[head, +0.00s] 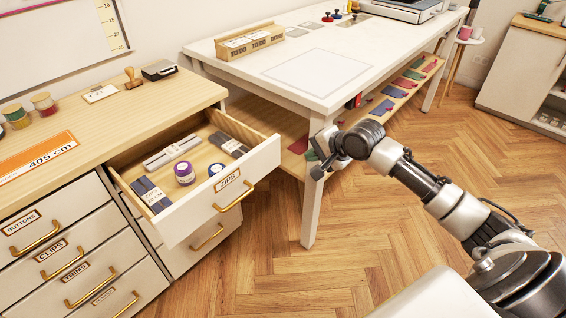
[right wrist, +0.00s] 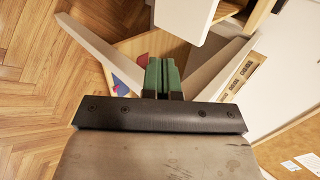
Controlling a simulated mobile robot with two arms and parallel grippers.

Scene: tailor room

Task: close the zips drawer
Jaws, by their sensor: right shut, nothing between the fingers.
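The zips drawer (head: 215,197) stands pulled open from the wooden-topped cabinet in the head view, with a white front, a ZIPS label and a brass handle (head: 234,197). Inside lie dark zip packs, a pale pack, a purple spool (head: 184,172) and a blue-and-white roll (head: 216,170). My right gripper (head: 318,162) is to the right of the drawer front, apart from it, in front of the white table's near corner. In the right wrist view its green fingertips (right wrist: 162,75) are together with nothing between them. My left gripper is not in view.
The white table (head: 240,70) with a lower shelf stands just behind my right gripper, and its leg (head: 312,210) reaches the floor close by. Other drawers (head: 75,265) left of the zips drawer are shut. Wooden floor (head: 290,275) is clear in front.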

